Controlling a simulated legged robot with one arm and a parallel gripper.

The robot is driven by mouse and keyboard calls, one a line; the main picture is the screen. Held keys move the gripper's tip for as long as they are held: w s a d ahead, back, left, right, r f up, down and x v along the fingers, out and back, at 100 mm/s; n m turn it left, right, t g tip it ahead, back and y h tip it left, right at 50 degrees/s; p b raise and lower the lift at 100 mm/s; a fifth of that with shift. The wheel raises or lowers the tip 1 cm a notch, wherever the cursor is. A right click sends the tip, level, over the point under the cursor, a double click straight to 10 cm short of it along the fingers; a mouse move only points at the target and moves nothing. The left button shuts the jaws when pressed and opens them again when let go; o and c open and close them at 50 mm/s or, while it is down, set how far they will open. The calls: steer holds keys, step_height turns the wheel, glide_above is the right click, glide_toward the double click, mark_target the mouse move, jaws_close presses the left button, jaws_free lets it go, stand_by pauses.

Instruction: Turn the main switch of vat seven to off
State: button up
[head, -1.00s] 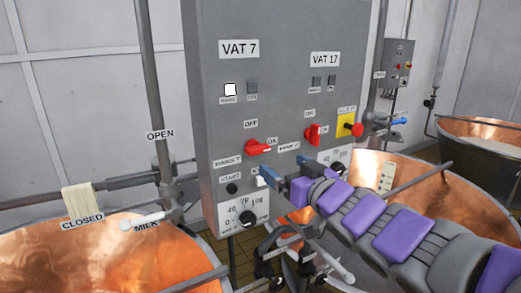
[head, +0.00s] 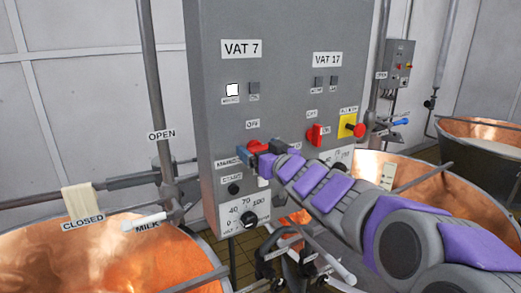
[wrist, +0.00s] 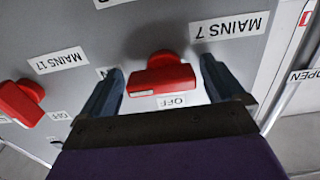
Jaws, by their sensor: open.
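The red main switch of vat seven (head: 257,144) sits on the grey panel below the VAT 7 label (head: 241,49), with an OFF label (head: 252,124) above it. My gripper (head: 251,154) is at this switch and hides part of it in the head view. In the wrist view the picture is upside down, and the red switch (wrist: 163,76) lies between my two open fingers (wrist: 162,68). Its bar runs across from finger to finger, with visible gaps at both sides. The MAINS 7 label (wrist: 229,27) and the OFF label (wrist: 178,101) show beside it.
A similar red switch (head: 315,134) under the VAT 17 label (head: 327,59) is close to the right, with a yellow-backed red button (head: 355,130) beyond. A dial (head: 249,220) is below. Copper vats stand left (head: 110,255) and right (head: 370,165).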

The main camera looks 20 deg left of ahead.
steer(key=shift+c, duration=0.4)
steer(key=c, duration=0.9)
